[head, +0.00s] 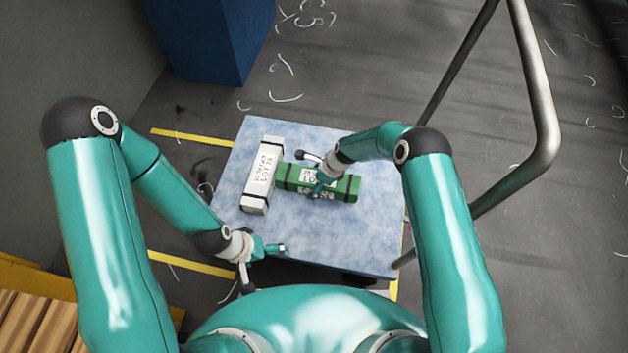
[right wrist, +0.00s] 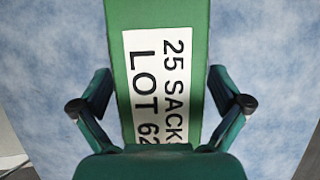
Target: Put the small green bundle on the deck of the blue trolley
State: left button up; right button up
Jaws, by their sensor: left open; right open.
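The green bundle (head: 345,188), with dark straps and a white label, lies on the mottled blue deck (head: 340,245) of the trolley. In the right wrist view the bundle (right wrist: 122,15) runs between my fingers, its label reading "25 SACK" and "LOT 62". My right gripper (head: 319,183) is open over the bundle's middle, one finger on each side; its fingers (right wrist: 162,100) show gaps to the bundle's sides. My left gripper (head: 266,264) is open and empty at the deck's near left edge.
A white bundle (head: 260,176) with black straps lies on the deck, just left of the green one. The trolley's metal handle (head: 540,90) rises at the right. A dark blue block (head: 207,40) stands behind. The deck's near part is bare.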

jog(key=p+v, duration=0.5)
jog(key=v, duration=0.1)
jog(key=shift+r, duration=0.4)
pick_arm(q)
jog(key=shift+r, duration=2.8)
pick_arm(e)
jog(key=shift+d+r, duration=0.3)
jog(key=shift+r, duration=0.05)
